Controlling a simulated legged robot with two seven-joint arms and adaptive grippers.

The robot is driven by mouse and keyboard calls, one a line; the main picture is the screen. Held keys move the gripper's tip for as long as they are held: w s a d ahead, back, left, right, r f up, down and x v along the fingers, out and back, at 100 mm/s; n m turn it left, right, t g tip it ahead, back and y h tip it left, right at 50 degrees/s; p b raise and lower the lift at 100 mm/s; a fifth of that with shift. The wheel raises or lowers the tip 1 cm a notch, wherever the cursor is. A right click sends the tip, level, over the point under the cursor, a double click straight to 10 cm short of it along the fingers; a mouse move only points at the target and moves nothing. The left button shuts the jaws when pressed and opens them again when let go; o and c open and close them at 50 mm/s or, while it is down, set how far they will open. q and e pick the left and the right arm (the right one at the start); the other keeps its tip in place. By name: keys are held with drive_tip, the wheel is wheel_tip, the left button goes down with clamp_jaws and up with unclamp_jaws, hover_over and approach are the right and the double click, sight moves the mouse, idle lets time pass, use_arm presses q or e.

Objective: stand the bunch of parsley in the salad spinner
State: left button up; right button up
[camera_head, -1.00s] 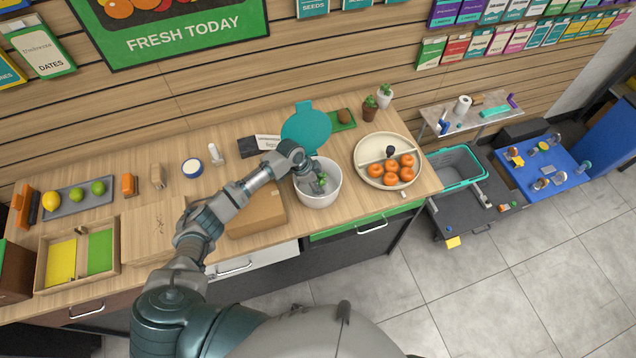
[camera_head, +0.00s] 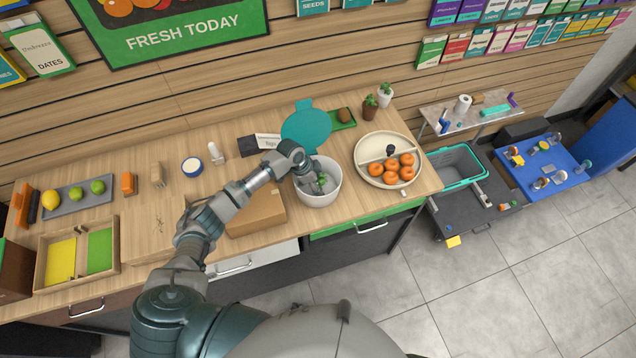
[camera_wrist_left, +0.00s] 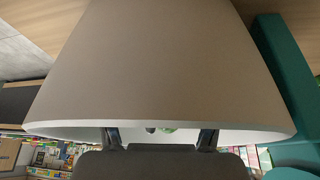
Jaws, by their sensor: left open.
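The salad spinner (camera_head: 319,196) is a white round bowl near the counter's front edge. Its teal lid (camera_head: 306,128) stands behind it. The parsley (camera_head: 321,179) shows as a small green bit inside the bowl, under my gripper; most of it is hidden. My left gripper (camera_head: 312,180) reaches over the bowl's left rim with its fingers down inside. In the left wrist view the bowl wall (camera_wrist_left: 160,65) fills the upper part, my two open fingers (camera_wrist_left: 162,138) are apart at its rim, and a bit of green (camera_wrist_left: 168,130) shows between them. My right gripper is out of view.
A round divided tray (camera_head: 365,152) with several oranges stands right of the spinner. A cardboard box (camera_head: 258,215) lies left of it, under my arm. Two small potted plants (camera_head: 386,96) stand behind. A grey tray (camera_head: 75,199) with fruit is at the far left.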

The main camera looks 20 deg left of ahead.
use_arm(q)
drive_tip(key=p+v, duration=0.6)
drive_tip(key=shift+r, duration=0.1)
drive_tip(key=o, duration=0.6)
drive_tip(key=shift+c, duration=0.2)
idle(0.4)
